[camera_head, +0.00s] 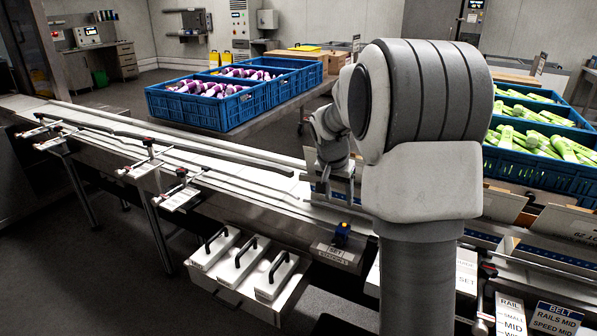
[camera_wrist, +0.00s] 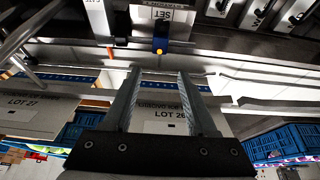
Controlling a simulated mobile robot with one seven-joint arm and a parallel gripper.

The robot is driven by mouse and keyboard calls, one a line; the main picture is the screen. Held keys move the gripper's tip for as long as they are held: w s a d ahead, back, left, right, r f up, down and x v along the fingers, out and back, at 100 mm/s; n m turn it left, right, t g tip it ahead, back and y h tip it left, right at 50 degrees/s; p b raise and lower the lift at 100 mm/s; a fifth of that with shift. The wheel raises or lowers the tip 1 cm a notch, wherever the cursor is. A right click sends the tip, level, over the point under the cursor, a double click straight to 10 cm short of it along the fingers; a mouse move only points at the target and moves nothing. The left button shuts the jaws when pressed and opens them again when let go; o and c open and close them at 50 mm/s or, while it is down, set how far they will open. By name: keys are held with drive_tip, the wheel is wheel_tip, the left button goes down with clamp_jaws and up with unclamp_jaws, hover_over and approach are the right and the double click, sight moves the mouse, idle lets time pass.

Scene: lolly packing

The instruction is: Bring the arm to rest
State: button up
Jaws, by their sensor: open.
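My arm (camera_head: 420,150) stands large in the right half of the head view, bent over the conveyor. Its wrist reaches down behind the upper links toward the belt, and the fingertips are hard to make out there. In the wrist view my gripper (camera_wrist: 158,73) is open, its two fingers apart with nothing held between them. A card or box face marked LOT 26 (camera_wrist: 165,127) shows beyond and between the fingers. A blue and yellow knob (camera_wrist: 160,44) shows past the fingertips; it also shows on the conveyor's front in the head view (camera_head: 342,231).
The conveyor (camera_head: 240,165) with guide rails runs across the scene. Blue crates (camera_head: 205,108) of purple-and-white lollies stand behind it; another crate (camera_head: 535,170) of green ones is right of my arm. Handled plates (camera_head: 240,262) sit below the front edge. Floor at front left is clear.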

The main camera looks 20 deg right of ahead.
drive_tip(key=s+a+r+n+p, duration=0.1)
drive_tip(key=s+a+r+n, duration=0.1)
drive_tip(key=s+a+r, duration=0.4)
drive_tip(key=s+a+r+n+t+y+p, duration=0.1)
drive_tip(key=s+a+r+n, duration=0.1)
drive_tip(key=s+a, duration=0.2)
drive_tip(key=s+a+r+n+y+p, duration=0.1)
drive_tip(key=s+a+r+n+p, duration=0.1)
drive_tip(key=s, duration=0.9)
drive_tip(key=s+a+r+n+t+y+p, duration=0.1)
drive_tip(key=s+a+r+n, duration=0.2)
drive_tip(key=s+a, duration=0.4)
drive_tip(key=shift+s+r+n+t, duration=0.3)
drive_tip(key=shift+r, duration=0.15)
